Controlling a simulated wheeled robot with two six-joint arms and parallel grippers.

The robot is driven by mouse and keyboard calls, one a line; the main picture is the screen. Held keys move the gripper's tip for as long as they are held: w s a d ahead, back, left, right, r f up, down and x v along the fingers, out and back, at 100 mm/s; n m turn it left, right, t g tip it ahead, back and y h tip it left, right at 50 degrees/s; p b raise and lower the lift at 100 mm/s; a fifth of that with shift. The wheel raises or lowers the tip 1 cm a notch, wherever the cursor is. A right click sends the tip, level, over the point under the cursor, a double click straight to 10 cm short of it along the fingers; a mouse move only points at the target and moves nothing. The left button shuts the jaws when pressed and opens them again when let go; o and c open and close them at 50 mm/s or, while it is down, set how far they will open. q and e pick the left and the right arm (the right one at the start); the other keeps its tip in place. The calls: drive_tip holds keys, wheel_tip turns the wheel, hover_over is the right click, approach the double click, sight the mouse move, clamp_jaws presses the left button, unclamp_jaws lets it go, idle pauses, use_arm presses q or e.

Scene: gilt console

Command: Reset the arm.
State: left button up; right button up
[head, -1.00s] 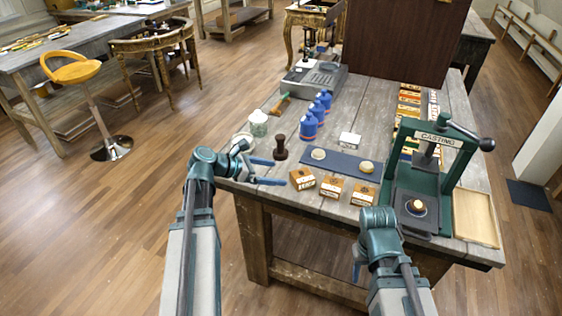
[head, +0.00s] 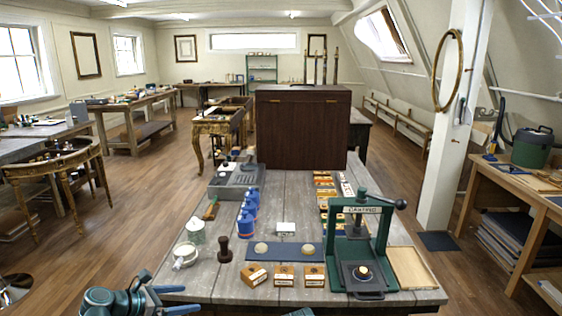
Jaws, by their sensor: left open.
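My left gripper (head: 176,298) shows at the bottom left of the head view, at the near left corner of the workbench (head: 225,284). Its two blue fingers are spread apart with nothing between them. Its arm is mostly cut off by the bottom edge. Of my right arm only a small teal piece shows at the bottom edge, and its gripper is not visible.
The bench holds a white tape roll (head: 184,255), a dark stamp (head: 225,250), blue bottles (head: 246,222), small wooden boxes (head: 285,276), a blue mat (head: 284,251), a green casting press (head: 357,246) and a wooden tray (head: 411,268). A dark cabinet (head: 302,130) stands behind.

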use_arm(q)
drive_tip(key=s+d+f+m+g+y, duration=0.4)
drive_tip(key=s+d+m, duration=0.4)
drive_tip(key=m, duration=0.7)
drive_tip(key=s+d+f+m+g+y, duration=0.4)
drive_tip(key=s+d+f+m+y, duration=0.2)
drive_tip(key=s+d+m, duration=0.3)
drive_tip(key=d+f+m, duration=0.1)
drive_tip(key=d+m, duration=0.2)
drive_tip(key=m, duration=0.3)
drive_tip(key=shift+s+f+g, duration=0.15)
drive_tip(key=shift+s+g, duration=0.15)
use_arm(e)
drive_tip(key=shift+s+a, duration=0.35)
